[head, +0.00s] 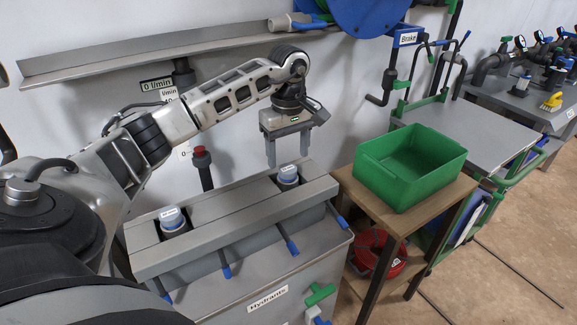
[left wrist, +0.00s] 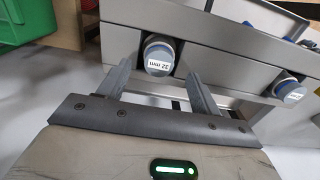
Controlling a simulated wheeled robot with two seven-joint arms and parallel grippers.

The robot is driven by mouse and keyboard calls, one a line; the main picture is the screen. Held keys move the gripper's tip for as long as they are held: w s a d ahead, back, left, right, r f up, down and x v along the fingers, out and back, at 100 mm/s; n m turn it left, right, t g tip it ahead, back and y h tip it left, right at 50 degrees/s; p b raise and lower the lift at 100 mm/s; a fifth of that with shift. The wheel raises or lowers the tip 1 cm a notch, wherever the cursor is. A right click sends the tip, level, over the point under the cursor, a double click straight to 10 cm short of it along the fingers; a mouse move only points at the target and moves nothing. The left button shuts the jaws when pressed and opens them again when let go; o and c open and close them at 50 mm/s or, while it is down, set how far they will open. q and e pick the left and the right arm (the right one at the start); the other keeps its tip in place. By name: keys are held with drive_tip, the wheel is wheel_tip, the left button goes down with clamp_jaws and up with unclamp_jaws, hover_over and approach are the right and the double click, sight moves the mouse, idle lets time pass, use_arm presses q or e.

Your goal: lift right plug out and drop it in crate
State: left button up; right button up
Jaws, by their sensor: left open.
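The right plug (head: 288,174), a grey cap with a blue ring, sits in the right opening of the grey manifold box (head: 235,232). My left gripper (head: 288,160) is open and points down just above this plug, with nothing in it. In the left wrist view the plug (left wrist: 158,54), labelled "32 mm", shows between and beyond the two fingers (left wrist: 157,70). The left plug (head: 172,219) sits in the other opening; it also shows in the left wrist view (left wrist: 290,90). The green crate (head: 388,187) stands empty on a wooden stand to the right. My right gripper is out of view.
Blue-tipped levers (head: 290,244) stick out along the manifold's front. A red-capped pipe (head: 203,165) stands behind it. A red hose coil (head: 376,256) lies on the stand's lower shelf. A grey bench (head: 470,145) is beyond the crate. The air between manifold and crate is clear.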

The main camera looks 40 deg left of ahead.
sight(289, 169)
use_arm(q)
drive_tip(key=shift+f, duration=2.4)
drive_tip(key=c, duration=1.2)
drive_tip(key=shift+r+p, duration=2.3)
drive_tip(key=shift+r, duration=0.7)
drive_tip(key=shift+r, duration=0.1)
drive_tip(key=shift+r+p, duration=1.2)
drive_tip(key=shift+r, duration=0.3)
drive_tip(key=shift+f, duration=0.1)
